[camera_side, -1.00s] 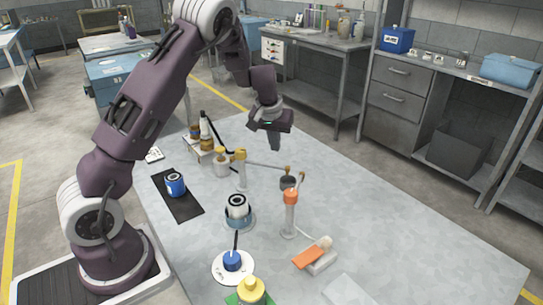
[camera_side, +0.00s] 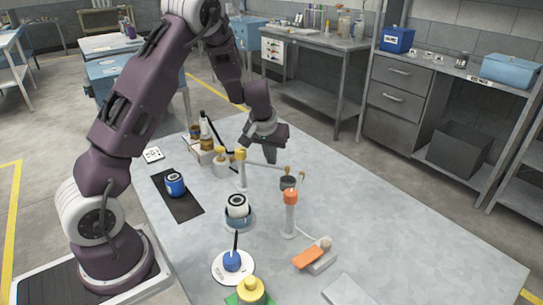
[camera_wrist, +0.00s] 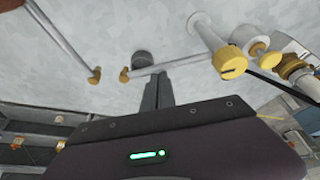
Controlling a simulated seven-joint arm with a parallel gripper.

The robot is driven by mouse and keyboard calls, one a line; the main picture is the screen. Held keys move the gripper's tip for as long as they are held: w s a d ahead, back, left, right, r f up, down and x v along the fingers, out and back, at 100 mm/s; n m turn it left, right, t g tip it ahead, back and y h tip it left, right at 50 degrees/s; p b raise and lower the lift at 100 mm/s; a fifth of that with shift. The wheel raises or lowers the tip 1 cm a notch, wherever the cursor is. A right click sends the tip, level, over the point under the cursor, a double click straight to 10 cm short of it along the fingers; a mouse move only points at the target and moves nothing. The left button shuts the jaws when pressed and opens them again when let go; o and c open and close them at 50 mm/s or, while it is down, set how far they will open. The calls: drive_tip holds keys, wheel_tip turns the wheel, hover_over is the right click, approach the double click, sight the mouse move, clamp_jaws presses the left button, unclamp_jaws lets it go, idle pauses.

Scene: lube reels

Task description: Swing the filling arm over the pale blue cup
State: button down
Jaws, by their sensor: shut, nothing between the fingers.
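The filling arm (camera_side: 263,165) is a thin grey tube running right from a yellow-capped post (camera_side: 241,172), with a brass nozzle at its end. In the side view the nozzle is near a dark grey cup (camera_side: 288,183).
A second, orange-capped post (camera_side: 290,212) with its own tube stands to the right. A blue can (camera_side: 175,185) on a black mat, a white disc (camera_side: 218,268) with a blue pot, a yellow-topped bottle (camera_side: 251,290) and an orange-topped block (camera_side: 310,257) lie around. The table's right side is mostly clear.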

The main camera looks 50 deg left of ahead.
drive_tip(key=shift+s+d, duration=0.15)
drive_tip(key=shift+s, duration=0.05)
drive_tip(key=s+m+h, duration=0.2)
drive_tip(key=s+m, duration=0.6)
drive_tip(key=s, duration=0.2)
drive_tip(key=shift+d+t+h, duration=0.3)
drive_tip(key=shift+d+h, duration=0.1)
idle(0.3)
drive_tip(key=shift+s, duration=0.1)
idle(0.5)
